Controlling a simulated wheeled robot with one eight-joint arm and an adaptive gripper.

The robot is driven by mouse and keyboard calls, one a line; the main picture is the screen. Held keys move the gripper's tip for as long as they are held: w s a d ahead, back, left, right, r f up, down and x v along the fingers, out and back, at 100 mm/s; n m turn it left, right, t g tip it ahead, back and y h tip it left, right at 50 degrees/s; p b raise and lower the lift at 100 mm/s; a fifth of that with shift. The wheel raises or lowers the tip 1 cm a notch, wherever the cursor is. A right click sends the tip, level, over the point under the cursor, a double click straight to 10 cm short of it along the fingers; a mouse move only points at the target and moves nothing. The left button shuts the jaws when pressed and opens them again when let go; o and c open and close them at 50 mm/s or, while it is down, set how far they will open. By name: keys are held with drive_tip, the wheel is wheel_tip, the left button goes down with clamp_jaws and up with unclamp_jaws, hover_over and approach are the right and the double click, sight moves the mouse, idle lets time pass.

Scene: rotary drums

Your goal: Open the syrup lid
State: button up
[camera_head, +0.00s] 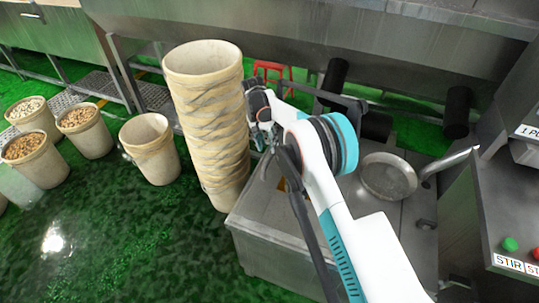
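A round metal piece (388,178) with a long handle rising to the right sits on top of a grey metal box. It looks like the syrup lid or its opening, but no label shows, and I cannot tell whether it is shut. My white and teal arm reaches up from the lower right, left of this piece. My gripper (258,108) is at the arm's far end, beside the tall bucket stack and apart from the round piece. The arm's own links partly hide it, and its fingers are too small and dark to read.
A tall stack of beige buckets (212,125) stands close left of my gripper. An empty bucket (150,150) and several filled ones stand on the wet green floor (110,235). A control panel (515,225) with green and red buttons is at right. Steel machinery runs along the back.

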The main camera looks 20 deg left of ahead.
sight(270, 155)
drive_tip(key=f, duration=0.2)
drive_tip(key=d+f+b, duration=0.1)
drive_tip(key=f, duration=0.2)
clamp_jaws()
